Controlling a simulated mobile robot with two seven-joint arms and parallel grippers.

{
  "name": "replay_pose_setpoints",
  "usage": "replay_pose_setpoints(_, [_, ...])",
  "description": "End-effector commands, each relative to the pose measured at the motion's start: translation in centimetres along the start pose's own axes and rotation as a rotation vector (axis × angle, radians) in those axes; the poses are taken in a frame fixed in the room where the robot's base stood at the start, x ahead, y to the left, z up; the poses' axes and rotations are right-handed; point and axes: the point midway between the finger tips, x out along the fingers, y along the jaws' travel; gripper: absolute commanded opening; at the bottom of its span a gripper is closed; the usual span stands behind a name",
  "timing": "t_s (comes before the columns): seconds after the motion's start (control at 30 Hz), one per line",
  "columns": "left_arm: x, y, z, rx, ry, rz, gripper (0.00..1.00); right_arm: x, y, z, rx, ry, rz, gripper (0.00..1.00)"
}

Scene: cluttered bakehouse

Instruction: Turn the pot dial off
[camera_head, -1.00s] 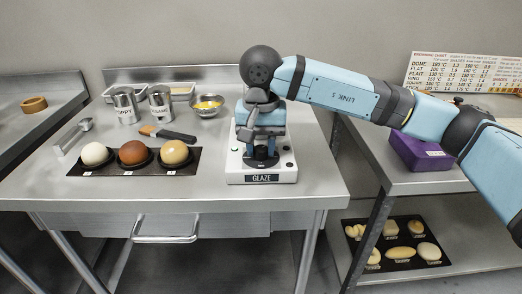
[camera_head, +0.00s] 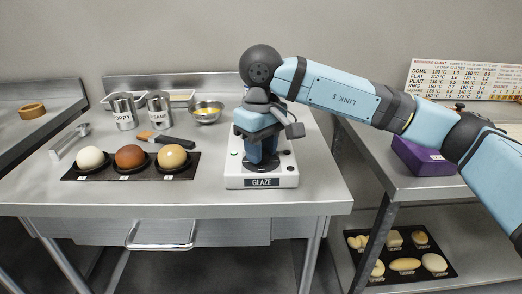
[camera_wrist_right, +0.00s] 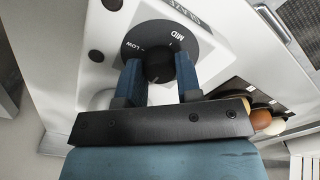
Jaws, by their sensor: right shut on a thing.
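The pot dial is a round black disc on the white GLAZE unit (camera_head: 234,180), which stands on the steel table. In the right wrist view the dial (camera_wrist_right: 137,42) shows the words LOW and MID; its lower part is hidden by my gripper. A raised black knob (camera_wrist_right: 158,66) stands at its centre. My right gripper (camera_wrist_right: 158,78) points down at the dial with one blue finger on each side of the knob, shut on it. In the head view my right gripper (camera_head: 262,158) covers most of the dial. My left gripper is not in view.
A purple box (camera_head: 423,157) sits on the right-hand table.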

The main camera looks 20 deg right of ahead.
Motion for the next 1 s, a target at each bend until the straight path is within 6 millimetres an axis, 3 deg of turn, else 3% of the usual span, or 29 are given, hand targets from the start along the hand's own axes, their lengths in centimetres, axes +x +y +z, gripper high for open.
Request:
replay_pose_setpoints(0.7, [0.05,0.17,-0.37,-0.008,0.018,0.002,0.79,-0.14,0.03,-0.03,-0.072,0.003,0.000,0.09])
replay_pose_setpoints(0.73, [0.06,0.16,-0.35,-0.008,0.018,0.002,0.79,-0.14,0.03,-0.03,-0.072,0.003,0.000,0.39])
replay_pose_setpoints(0.8, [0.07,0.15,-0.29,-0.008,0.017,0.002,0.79,-0.13,0.03,-0.03,-0.072,0.002,0.000,0.55])
replay_pose_setpoints(1.0, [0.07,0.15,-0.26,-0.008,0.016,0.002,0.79,-0.06,0.02,-0.01,-0.071,0.001,0.000,0.58])
